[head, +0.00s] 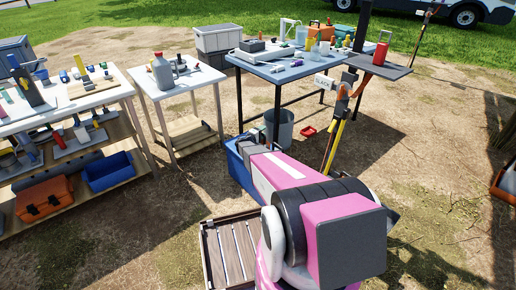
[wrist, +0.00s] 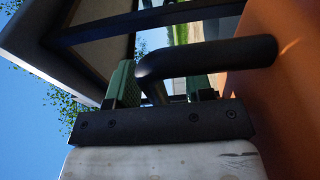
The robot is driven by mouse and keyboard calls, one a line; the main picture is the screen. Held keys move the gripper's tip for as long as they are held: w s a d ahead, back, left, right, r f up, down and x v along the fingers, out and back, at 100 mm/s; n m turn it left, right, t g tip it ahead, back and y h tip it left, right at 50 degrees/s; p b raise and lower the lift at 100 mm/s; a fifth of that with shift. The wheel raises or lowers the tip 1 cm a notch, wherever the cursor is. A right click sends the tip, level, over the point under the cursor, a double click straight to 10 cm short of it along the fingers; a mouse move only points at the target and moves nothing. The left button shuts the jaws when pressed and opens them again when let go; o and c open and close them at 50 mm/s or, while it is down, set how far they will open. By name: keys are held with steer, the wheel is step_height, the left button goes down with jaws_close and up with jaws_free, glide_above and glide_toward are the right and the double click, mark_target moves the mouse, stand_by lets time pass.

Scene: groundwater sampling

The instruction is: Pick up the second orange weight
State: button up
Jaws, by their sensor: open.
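In the wrist view my gripper (wrist: 160,84) shows its two green fingers standing apart. A thick dark bent handle (wrist: 215,60) runs across the picture, and its bent end comes down between the fingers. I cannot tell whether either finger touches it. The handle meets a large orange body (wrist: 295,85) at the right edge, which may be an orange weight; only part of it shows. In the head view my pink arm fills the lower middle, and I cannot make out my gripper or a clear orange weight there.
A dark-framed panel (wrist: 75,40) stands close to the fingers in the wrist view. In the head view are a blue-topped table (head: 262,72), a white side table (head: 186,84), a dark shelf (head: 398,72) with a red object (head: 380,54), a bucket (head: 284,126) and a slatted crate (head: 207,250).

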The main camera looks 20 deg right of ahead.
jaws_close()
stand_by(1.3)
